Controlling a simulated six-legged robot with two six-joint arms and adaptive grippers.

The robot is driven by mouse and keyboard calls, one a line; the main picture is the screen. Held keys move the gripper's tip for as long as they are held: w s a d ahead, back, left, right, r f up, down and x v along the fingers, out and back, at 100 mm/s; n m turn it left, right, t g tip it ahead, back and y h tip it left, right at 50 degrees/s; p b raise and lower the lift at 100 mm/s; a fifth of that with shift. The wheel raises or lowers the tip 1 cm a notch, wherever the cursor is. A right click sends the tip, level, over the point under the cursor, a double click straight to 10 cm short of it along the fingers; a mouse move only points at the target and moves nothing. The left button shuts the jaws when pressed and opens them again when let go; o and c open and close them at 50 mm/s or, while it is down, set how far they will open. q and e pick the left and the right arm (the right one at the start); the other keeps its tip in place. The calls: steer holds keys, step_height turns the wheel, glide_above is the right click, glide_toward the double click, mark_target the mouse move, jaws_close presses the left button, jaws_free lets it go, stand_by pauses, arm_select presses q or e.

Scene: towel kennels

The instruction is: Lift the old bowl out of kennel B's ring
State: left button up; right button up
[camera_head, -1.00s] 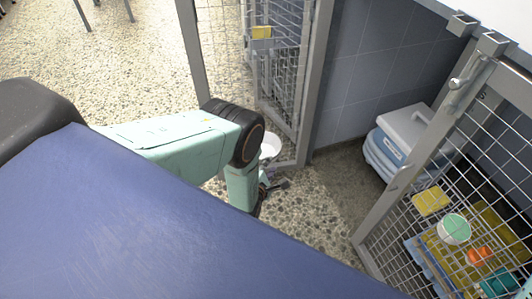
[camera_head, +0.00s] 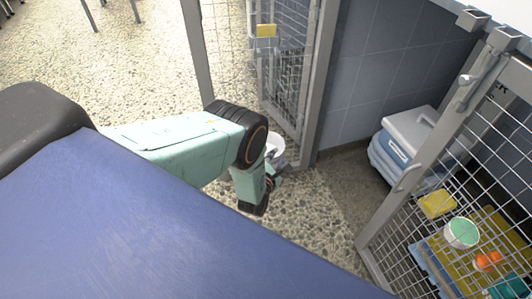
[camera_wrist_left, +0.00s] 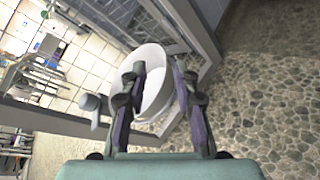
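A white bowl (camera_head: 275,145) shows beside the lower part of the open mesh door, partly hidden behind my left arm. In the left wrist view the white bowl (camera_wrist_left: 153,90) lies beyond and between my fingers, against the door frame. My left gripper (camera_wrist_left: 159,68) has its two fingers spread apart, overlapping the bowl in the picture; I cannot tell whether they touch it. In the head view the left gripper (camera_head: 274,180) is small and partly hidden below the bowl. A ring around the bowl cannot be made out clearly. My right gripper is not in view.
At the right, a second mesh panel (camera_head: 440,200) stands before a white-and-green bowl (camera_head: 461,233), orange items and a yellow cloth. The pebbled floor between is clear.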

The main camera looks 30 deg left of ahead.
arm_select(q)
steer(key=b+x, duration=0.1)
steer(key=x, duration=0.1)
steer(key=b+x, duration=0.2)
steer(key=shift+w+d+f, duration=0.1)
steer(key=shift+w+f, duration=0.1)
steer(key=shift+f, duration=0.2)
steer(key=shift+c, duration=0.2)
jaws_close()
